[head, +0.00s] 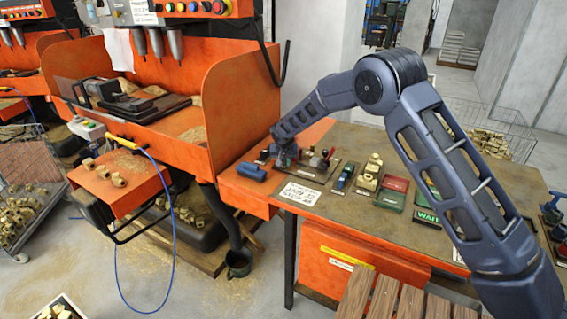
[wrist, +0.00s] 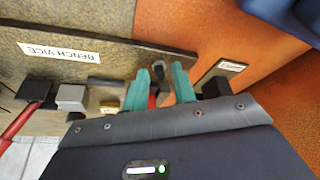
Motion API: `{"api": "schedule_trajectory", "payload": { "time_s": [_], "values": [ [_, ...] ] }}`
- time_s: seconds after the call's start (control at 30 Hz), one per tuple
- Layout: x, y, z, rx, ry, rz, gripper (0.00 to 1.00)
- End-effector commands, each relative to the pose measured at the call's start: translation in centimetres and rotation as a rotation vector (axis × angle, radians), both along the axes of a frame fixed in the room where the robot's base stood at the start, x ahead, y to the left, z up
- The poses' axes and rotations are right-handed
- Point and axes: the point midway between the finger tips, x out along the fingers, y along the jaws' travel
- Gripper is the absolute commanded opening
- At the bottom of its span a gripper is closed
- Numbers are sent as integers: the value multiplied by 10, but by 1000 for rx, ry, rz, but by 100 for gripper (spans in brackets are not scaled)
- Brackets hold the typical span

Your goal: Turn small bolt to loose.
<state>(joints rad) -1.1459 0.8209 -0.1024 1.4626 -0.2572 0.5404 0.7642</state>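My gripper (wrist: 160,85) is open in the wrist view, its two teal fingertips apart. A small dark rod-like piece (wrist: 158,71), possibly the small bolt, stands between the fingertips with a gap at each side. A bit of red shows just below it. The gripper hides most of what lies under it. In the head view my gripper (head: 286,155) is low over the left end of the bench, at a dark board with small fixtures. The bolt cannot be made out there.
A board labelled BENCH VICE (wrist: 66,52) carries a black block (wrist: 36,90) and a grey block (wrist: 71,97). On the bench (head: 350,222), a blue object (head: 251,172) lies left of my gripper. Brass parts (head: 370,172) and trays stand to the right. An orange machine (head: 225,115) is at left.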

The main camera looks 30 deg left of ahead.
Motion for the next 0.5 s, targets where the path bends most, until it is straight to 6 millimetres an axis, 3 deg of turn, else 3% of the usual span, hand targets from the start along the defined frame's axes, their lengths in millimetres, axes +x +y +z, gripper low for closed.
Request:
{"api": "schedule_trajectory", "payload": {
  "time_s": [0.03,0.1,0.13,0.5],
  "values": [
    [0,0,0,0,0,0,16],
    [0,0,0,0,0,0,2],
    [0,0,0,0,0,0,0],
    [2,-1,0,1,1,44,0]
  ]
}}
